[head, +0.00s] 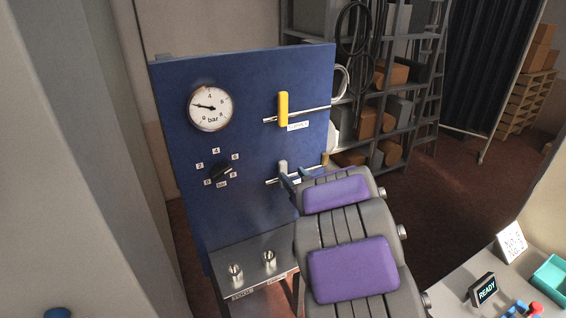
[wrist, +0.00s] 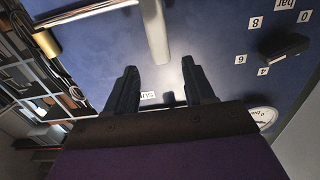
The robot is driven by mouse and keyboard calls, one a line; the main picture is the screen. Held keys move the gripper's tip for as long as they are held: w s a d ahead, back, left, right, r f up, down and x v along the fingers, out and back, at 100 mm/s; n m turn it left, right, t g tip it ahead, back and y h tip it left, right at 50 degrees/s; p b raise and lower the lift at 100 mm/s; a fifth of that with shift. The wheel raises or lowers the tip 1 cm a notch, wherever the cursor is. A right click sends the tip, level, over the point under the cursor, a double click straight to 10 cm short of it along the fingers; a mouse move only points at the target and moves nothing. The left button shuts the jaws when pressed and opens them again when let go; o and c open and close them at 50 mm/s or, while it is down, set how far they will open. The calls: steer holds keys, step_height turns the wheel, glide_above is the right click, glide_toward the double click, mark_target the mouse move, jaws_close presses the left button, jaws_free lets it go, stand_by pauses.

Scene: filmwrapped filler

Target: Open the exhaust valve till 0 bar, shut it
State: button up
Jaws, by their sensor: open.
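The blue panel (head: 250,120) carries a round gauge (head: 210,107). Its needle points left, at about 2 bar. A grey lever (head: 283,167) stands upright across the lower pipe and is taken to be the exhaust valve; its own label is hidden. The lever also shows in the wrist view (wrist: 154,28). My gripper (wrist: 159,68) is open, its two dark fingers spread to either side of the lever's line. The lever's free end appears between or just beyond the fingertips; contact cannot be told. In the head view my gripper (head: 294,176) is partly hidden by my arm.
A yellow supply lever (head: 283,108) stands upright across the upper pipe. A black knob (head: 221,172) with numbers sits under the gauge. A metal shelf (head: 232,254) with two fittings juts out below. A table with a READY display (head: 485,290) stands at right.

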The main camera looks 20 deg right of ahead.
mark_target(285, 167)
steer(key=w, duration=0.7)
steer(key=shift+w+a+b, duration=0.15)
steer(key=shift+b, duration=0.15)
steer(key=shift+c, duration=0.2)
jaws_close()
